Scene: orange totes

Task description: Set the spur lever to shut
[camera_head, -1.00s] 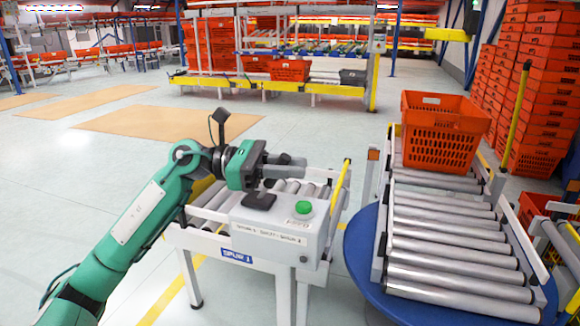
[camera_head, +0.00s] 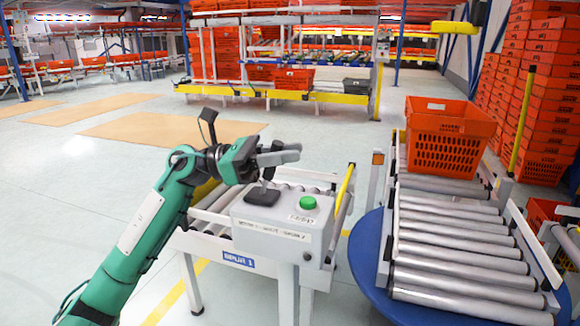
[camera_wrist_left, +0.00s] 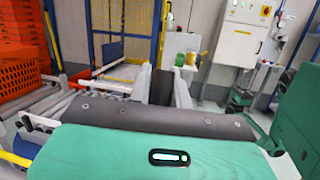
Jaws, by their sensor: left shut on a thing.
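The spur lever stands on a black base plate (camera_head: 262,197) on top of a grey control box (camera_head: 283,228), at the near end of a small roller conveyor with a blue "SPUR 1" sign (camera_head: 238,260). Its thin stem (camera_head: 265,182) rises from the plate to my fingers. My left gripper (camera_head: 280,154) is above the box, shut on the lever's upper part, which the fingers mostly hide. The box's position lettering is too small to read surely. My right gripper is out of view.
A green button (camera_head: 308,203) is on the box, right of the lever. A yellow bar (camera_head: 344,187) slants up behind it. To the right, an orange tote (camera_head: 449,137) sits on a roller conveyor above a blue round table (camera_head: 362,235). Open floor lies beyond.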

